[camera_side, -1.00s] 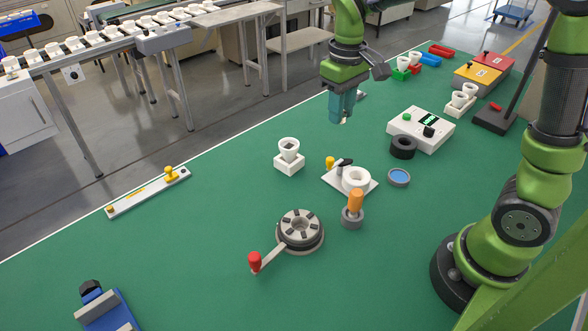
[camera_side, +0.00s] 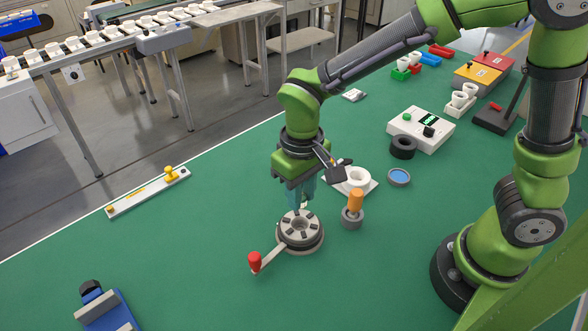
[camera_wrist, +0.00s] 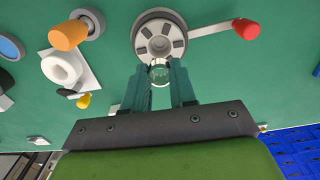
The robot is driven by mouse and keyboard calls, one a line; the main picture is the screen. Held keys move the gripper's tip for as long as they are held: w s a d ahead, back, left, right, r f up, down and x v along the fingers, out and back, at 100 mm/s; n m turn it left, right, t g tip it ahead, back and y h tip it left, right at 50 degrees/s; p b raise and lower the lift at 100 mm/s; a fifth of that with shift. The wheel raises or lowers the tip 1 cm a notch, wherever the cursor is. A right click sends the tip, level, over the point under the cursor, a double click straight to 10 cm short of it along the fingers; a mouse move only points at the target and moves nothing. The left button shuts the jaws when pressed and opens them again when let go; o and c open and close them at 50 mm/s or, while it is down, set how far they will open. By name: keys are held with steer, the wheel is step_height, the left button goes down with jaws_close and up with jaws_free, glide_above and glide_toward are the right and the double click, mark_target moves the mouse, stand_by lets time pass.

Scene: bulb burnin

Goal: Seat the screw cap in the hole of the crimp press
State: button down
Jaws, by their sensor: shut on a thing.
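The crimp press (camera_side: 313,243) is a round grey device with dark slots around a central hole and a lever ending in a red knob. It also shows in the wrist view (camera_wrist: 143,47), just beyond my fingertips. My gripper (camera_side: 303,203) points down and is shut on the screw cap (camera_wrist: 160,74), a small pale, shiny ring-like piece between the two teal fingers. In the side view the cap is mostly hidden by the fingers. The cap appears at the near edge of the press in the wrist view, apart from the central hole; its exact height is unclear.
An orange-handled tool (camera_side: 355,202) in a grey holder stands right of the press. Behind it is a white plate with a white ring (camera_side: 357,178). A grey-rimmed blue dish (camera_side: 398,177) and black ring (camera_side: 403,148) lie farther right.

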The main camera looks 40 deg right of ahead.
mark_target(301, 215)
steer(key=shift+f, duration=2.75)
steer(key=shift+f, duration=0.5)
stand_by(2.2)
steer(key=shift+r, duration=0.2)
stand_by(0.5)
steer(key=c, duration=0.8)
jaws_free()
steer(key=shift+c, duration=0.2)
steer(key=shift+r, duration=0.1)
step_height(301, 215, up, 17)
